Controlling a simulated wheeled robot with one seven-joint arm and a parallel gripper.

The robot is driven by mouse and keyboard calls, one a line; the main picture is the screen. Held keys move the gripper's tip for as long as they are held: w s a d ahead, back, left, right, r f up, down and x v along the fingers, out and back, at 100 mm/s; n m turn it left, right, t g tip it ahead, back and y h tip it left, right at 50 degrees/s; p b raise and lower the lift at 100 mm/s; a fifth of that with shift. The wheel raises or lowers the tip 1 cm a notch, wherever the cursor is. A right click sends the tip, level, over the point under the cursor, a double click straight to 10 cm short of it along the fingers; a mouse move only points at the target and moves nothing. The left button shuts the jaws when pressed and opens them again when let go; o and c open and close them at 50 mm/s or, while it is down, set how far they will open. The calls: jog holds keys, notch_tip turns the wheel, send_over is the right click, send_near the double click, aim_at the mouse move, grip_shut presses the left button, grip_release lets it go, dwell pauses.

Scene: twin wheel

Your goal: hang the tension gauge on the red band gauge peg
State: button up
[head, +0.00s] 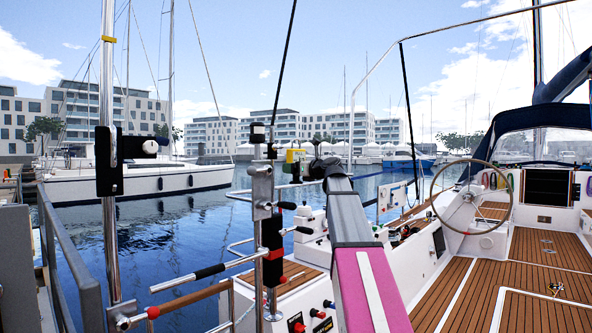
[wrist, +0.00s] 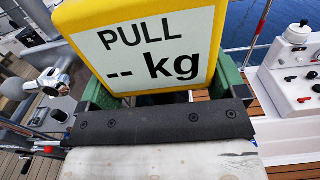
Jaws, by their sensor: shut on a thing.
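The tension gauge (wrist: 150,45) is a yellow box with a white face reading "PULL -- kg". In the wrist view it sits between the green jaws of my gripper (wrist: 165,92), which is shut on it. In the head view the gauge (head: 292,157) is a small yellow patch at my gripper (head: 298,163), high beside the top of a metal post (head: 262,185). Black levers with red marks also stick out, and I cannot tell which part is the gauge peg.
A steel pole (head: 108,220) with a black bracket (head: 109,162) stands at left. A white console (wrist: 290,85) with switches is at right in the wrist view. A steering wheel (head: 472,195) and open teak deck (head: 500,275) lie to the right; water lies beyond.

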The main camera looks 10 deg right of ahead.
jog(key=shift+f+x, duration=0.2)
jog(key=shift+x, duration=1.9)
jog(key=shift+x, duration=2.1)
dwell(0.4)
jog(key=shift+w+a+f, duration=0.4)
jog(key=shift+w+f, duration=0.15)
jog(key=shift+f, duration=0.15)
dwell(1.2)
jog(key=shift+f, duration=0.2)
dwell(0.6)
jog(key=o, duration=1.1)
